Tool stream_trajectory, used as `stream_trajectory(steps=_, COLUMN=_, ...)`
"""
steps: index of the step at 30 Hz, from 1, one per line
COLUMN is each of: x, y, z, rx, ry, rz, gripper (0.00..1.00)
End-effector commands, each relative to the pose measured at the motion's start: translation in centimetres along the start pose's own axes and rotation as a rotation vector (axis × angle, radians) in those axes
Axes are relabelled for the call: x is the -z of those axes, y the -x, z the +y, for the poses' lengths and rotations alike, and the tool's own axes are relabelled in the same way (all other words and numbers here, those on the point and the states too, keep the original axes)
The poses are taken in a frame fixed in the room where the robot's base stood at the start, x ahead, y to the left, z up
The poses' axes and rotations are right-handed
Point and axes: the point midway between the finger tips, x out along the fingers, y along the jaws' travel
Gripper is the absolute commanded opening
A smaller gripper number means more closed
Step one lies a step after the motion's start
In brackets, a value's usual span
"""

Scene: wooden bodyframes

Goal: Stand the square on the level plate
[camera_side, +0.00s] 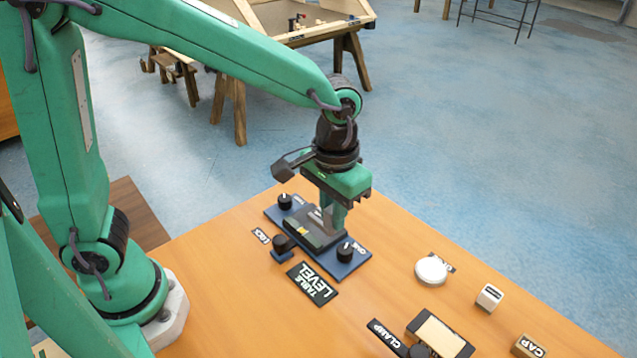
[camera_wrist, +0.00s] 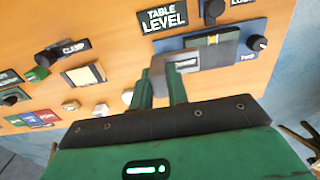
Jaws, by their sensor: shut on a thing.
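The blue levelling base (camera_side: 355,262) sits on the orange table, with black knobs at its corners. The dark level plate (camera_side: 310,236) with a yellow-green vial lies on it; the vial also shows in the wrist view (camera_wrist: 213,39). My gripper (camera_side: 331,214) points down over the plate and is shut on the grey metal square (camera_side: 327,216). In the wrist view the square (camera_wrist: 190,61) shows as a grey piece beyond my fingers (camera_wrist: 161,85), overlapping the plate. My fingers partly hide it. I cannot tell whether its foot touches the plate.
A "TABLE LEVEL" label (camera_side: 313,284) lies in front of the base. A round white disc (camera_side: 431,270), a small white block (camera_side: 489,297), a clamp station (camera_side: 440,335) and a cap block (camera_side: 528,347) stand to the right. Bare table lies between them and the base.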

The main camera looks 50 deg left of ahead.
Motion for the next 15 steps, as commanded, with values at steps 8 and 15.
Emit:
stream_trajectory(steps=8, x=-1.24, y=0.19, z=-0.15, rx=-0.001, ry=-0.001, rz=0.002, gripper=0.0)
stream_trajectory(steps=15, x=-0.71, y=-0.25, z=-0.69, rx=-0.001, ry=0.003, rz=0.002, gripper=0.0)
